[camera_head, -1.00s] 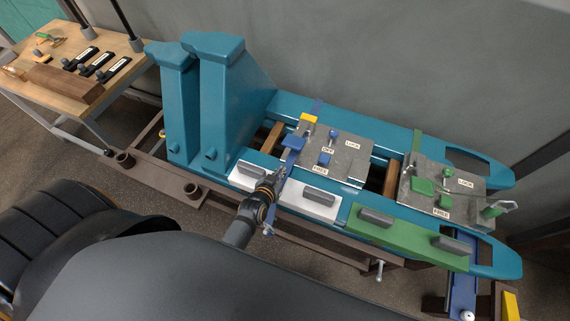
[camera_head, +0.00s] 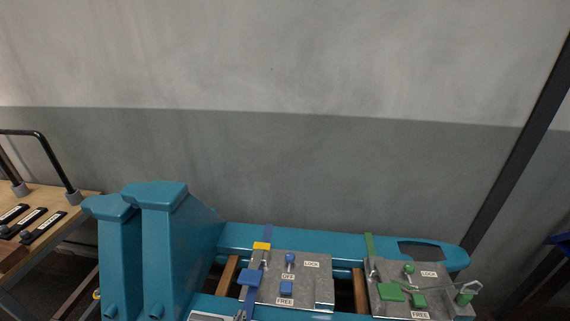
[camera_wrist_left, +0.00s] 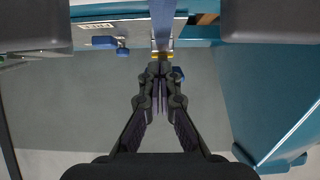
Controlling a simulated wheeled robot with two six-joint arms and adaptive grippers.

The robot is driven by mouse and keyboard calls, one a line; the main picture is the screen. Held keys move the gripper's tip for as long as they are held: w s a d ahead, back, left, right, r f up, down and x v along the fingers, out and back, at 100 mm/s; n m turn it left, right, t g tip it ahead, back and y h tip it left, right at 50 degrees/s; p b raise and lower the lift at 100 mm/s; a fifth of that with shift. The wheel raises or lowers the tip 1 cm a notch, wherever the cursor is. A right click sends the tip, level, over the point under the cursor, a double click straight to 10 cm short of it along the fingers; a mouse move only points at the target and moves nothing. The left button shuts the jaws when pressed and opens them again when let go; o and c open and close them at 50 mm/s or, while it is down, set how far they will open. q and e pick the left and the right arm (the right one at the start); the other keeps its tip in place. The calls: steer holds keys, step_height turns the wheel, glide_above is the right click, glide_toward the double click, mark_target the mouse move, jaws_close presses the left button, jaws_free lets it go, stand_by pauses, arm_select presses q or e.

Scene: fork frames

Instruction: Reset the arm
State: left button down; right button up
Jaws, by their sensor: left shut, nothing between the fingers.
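In the left wrist view my left gripper (camera_wrist_left: 160,75) is shut with nothing between its fingers. In that view its tips point towards a blue bar (camera_wrist_left: 162,22) and a yellow block (camera_wrist_left: 163,55) on the teal fork frame; I cannot tell the gap between them. In the head view the teal frame (camera_head: 285,236) carries a grey plate with blue knobs (camera_head: 312,288) and a grey plate with green knobs (camera_head: 390,308). The blue bar (camera_head: 254,288) and the yellow block (camera_head: 262,246) are at the first plate's left edge. My right gripper is not in view.
Two teal uprights (camera_head: 165,240) rise at the frame's left. A wooden table (camera_head: 75,197) with black labelled items stands farther left. A plain grey wall (camera_head: 300,160) is behind the frame, and a dark post (camera_head: 515,150) stands at the right. The space above the plates is clear.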

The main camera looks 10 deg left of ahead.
arm_select(q)
steer(key=s+a+r+g+y, duration=0.1)
steer(key=s+a+r+g, duration=0.25)
steer(key=s+r, duration=0.35)
steer(key=s+a+r+g, duration=0.3)
steer(key=s+r+g, duration=0.25)
steer(key=s, duration=0.25)
steer(key=s+a+f+g, duration=0.1)
steer(key=s+f, duration=0.1)
steer(key=f, duration=1.2)
steer(key=s+a+f, duration=0.2)
steer(key=f, duration=1.2)
steer(key=s+f+g, duration=0.1)
steer(key=s+f, duration=1.3)
steer(key=s, duration=0.3)
steer(key=shift+a, duration=0.3)
steer(key=shift+w, duration=0.1)
